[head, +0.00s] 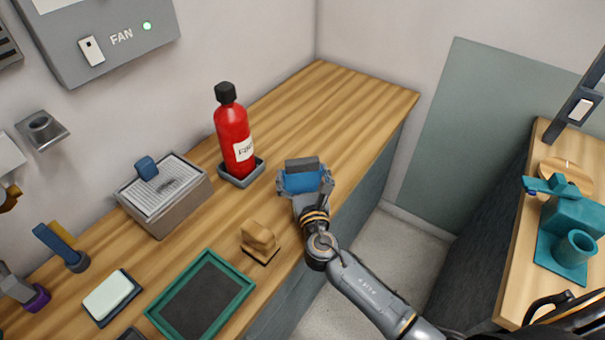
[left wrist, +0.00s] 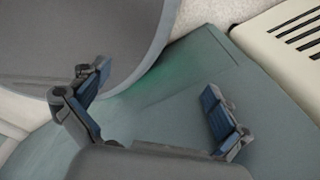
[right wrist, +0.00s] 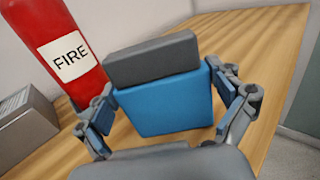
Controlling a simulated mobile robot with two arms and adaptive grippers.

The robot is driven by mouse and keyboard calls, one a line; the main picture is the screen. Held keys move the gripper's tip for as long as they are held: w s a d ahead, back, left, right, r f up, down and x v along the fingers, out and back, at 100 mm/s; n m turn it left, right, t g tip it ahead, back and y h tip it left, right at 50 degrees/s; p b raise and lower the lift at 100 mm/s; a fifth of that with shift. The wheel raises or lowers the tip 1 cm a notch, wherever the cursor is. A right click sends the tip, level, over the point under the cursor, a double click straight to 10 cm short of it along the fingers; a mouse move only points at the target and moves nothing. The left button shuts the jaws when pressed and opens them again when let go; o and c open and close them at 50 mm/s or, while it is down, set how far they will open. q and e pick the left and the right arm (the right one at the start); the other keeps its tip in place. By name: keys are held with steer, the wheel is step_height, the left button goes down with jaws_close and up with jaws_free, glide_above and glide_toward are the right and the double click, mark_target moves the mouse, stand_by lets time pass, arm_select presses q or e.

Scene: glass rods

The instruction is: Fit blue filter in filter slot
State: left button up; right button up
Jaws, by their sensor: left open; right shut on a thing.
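The blue filter (head: 299,182) is a blue block with a dark grey top strip. My right gripper (head: 304,187) is shut on it and holds it over the right part of the wooden counter. In the right wrist view the filter (right wrist: 162,104) fills the space between the fingers, grey strip at the far end. My left gripper (left wrist: 155,92) is open and empty in the left wrist view; it is not in the head view. I cannot tell which thing is the filter slot; a grey box with a grille top (head: 165,192) stands on the counter.
A red fire bottle (head: 234,135) stands in a dark tray left of the filter. A wooden block (head: 260,240), a green-framed tray (head: 203,300) and a pale-topped pad (head: 112,296) sit nearer. The counter's back right is clear. A second counter with teal things (head: 575,215) stands right.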

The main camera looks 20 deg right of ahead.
mark_target(303, 167)
steer(key=shift+r, duration=0.4)
step_height(303, 167, up, 2)
steer(key=shift+r+p, duration=0.25)
steer(key=shift+p, duration=0.3)
steer(key=s+a+r+p, duration=0.1)
steer(key=s+a+r, duration=0.3)
steer(key=s+r, duration=0.5)
steer(key=s, duration=0.4)
steer(key=shift+s+r+p, duration=0.2)
steer(key=shift+r+p, duration=0.05)
steer(key=shift+p, duration=0.1)
steer(key=shift+a, duration=0.15)
